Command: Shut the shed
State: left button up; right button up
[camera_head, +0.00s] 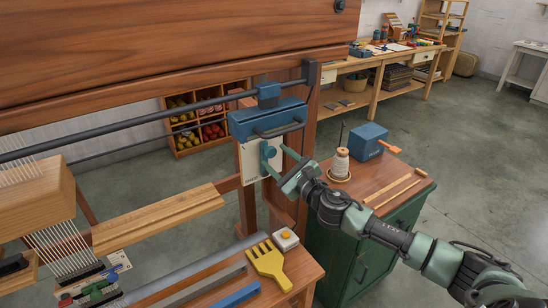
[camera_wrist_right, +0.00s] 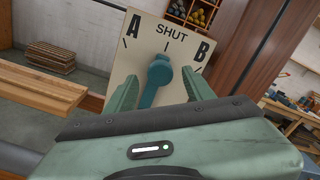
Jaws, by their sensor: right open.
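A cream selector plate (camera_wrist_right: 190,62) marked A, SHUT and B carries a teal lever knob (camera_wrist_right: 160,74). The knob's small upper tip lies just below the SHUT mark, slightly left of it. The plate (camera_head: 248,163) hangs under a blue box (camera_head: 268,120) on the loom post in the head view. My right gripper (camera_head: 281,165) is open in front of the plate. In the wrist view its two green fingers stand either side of the knob, with visible gaps; contact is not seen. White warp threads (camera_head: 62,247) show at the left. My left gripper is out of view.
A dark bar (camera_head: 120,122) runs left from the blue box. Below are a yellow comb (camera_head: 268,262) and a white button box (camera_head: 286,239) on a wooden shelf. A green cabinet (camera_head: 350,260) with a thread cone (camera_head: 340,164) stands right, close to my right arm.

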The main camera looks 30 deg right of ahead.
jog(key=s, duration=0.3)
jog(key=s+b, duration=0.1)
jog(key=s, duration=0.1)
jog(key=shift+s+d, duration=0.2)
jog(key=shift+s, duration=0.2)
